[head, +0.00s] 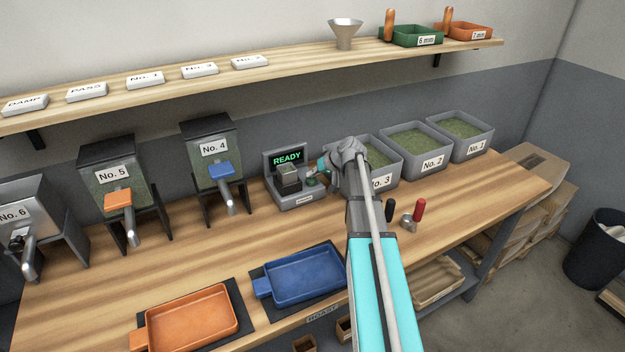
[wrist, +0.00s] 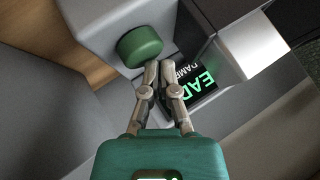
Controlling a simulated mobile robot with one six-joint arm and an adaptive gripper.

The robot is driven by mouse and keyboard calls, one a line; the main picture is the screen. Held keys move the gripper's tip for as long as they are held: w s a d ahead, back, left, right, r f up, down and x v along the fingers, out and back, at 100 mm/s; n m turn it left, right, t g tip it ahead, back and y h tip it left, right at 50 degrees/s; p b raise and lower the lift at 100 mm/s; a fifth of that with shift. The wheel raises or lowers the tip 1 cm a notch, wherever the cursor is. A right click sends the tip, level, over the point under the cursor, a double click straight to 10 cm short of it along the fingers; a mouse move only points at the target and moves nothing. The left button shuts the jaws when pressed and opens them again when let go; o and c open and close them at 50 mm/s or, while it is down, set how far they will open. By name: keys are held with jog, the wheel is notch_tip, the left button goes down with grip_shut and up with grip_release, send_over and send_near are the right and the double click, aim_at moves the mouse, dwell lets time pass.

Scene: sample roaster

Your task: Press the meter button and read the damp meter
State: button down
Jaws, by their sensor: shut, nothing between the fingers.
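The damp meter (head: 296,196) is a grey box on the bench, and its screen (head: 287,159) reads READY in green. Part of that screen also shows in the wrist view (wrist: 205,85), with "EAD" and part of "DAMP" legible. The round green button (wrist: 140,46) is on the meter's top face; in the head view a bit of green (head: 311,181) shows beside my gripper. My gripper (wrist: 161,66) is shut and empty. Its tips are just beside the button in the wrist view; I cannot tell whether they touch it.
Grey bins of green beans, including No. 2 (head: 418,150), stand right of the meter. Hopper No. 4 (head: 212,150) stands to its left. Blue (head: 305,275) and orange (head: 190,325) trays lie in front.

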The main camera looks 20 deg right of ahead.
aim_at(313, 179)
jog(key=shift+f+b, duration=0.75)
jog(key=shift+f, duration=0.05)
dwell(1.0)
jog(key=shift+r, duration=0.2)
jog(key=shift+r+p, duration=1.1)
jog(key=shift+p, duration=0.2)
jog(key=shift+r, duration=0.1)
notch_tip(313, 179, up, 5)
jog(key=p, duration=0.5)
dwell(0.9)
